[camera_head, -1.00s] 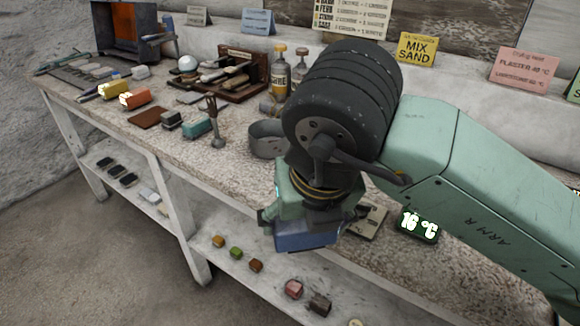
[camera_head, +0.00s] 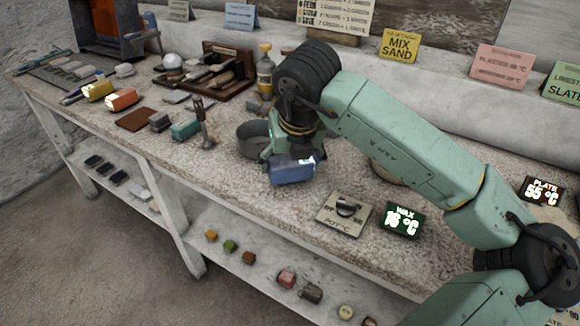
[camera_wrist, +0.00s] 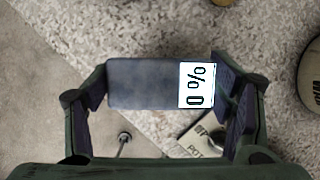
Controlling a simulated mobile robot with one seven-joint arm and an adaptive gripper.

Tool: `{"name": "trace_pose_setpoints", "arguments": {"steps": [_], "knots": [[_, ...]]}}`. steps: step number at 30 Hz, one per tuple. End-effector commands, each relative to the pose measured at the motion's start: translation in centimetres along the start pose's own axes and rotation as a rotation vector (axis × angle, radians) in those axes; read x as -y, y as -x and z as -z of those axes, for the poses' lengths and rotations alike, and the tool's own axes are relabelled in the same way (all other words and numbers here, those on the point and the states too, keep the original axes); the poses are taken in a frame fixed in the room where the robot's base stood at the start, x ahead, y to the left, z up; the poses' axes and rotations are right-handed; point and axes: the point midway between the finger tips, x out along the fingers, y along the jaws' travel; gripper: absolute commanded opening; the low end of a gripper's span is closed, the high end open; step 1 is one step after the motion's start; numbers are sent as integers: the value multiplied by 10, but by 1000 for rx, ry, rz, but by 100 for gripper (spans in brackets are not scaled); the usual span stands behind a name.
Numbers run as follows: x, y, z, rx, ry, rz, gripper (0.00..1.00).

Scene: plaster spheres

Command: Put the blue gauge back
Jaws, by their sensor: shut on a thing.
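The blue gauge (camera_head: 293,169) is a small blue-grey box held at the end of my gripper (camera_head: 286,152). In the wrist view the gauge (camera_wrist: 145,84) lies across between the two fingers of my gripper (camera_wrist: 163,90), and its white display reads 0 %. The fingers are shut on its two ends. In the head view it is over the front middle of the bench (camera_head: 205,160), beside a grey round pot (camera_head: 252,138). I cannot tell whether it touches the bench top.
A yellow gauge (camera_head: 98,91), an orange gauge (camera_head: 122,99) and a teal gauge (camera_head: 186,130) lie at the left, near a brown mat (camera_head: 135,119). A metal tool (camera_head: 203,125) stands left of the pot. A POT plate with a knob (camera_head: 344,213) and a WAX display (camera_head: 402,220) are right.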

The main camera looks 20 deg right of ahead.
Motion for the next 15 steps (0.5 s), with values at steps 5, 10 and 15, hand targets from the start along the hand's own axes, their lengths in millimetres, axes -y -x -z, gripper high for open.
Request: {"name": "trace_pose_setpoints", "arguments": {"steps": [5, 10, 15], "knots": [[-1, -21, 10, -2, 0, -3, 52], [0, -28, 12, -1, 0, -1, 52], [0, -28, 13, -1, 0, -1, 52]]}}
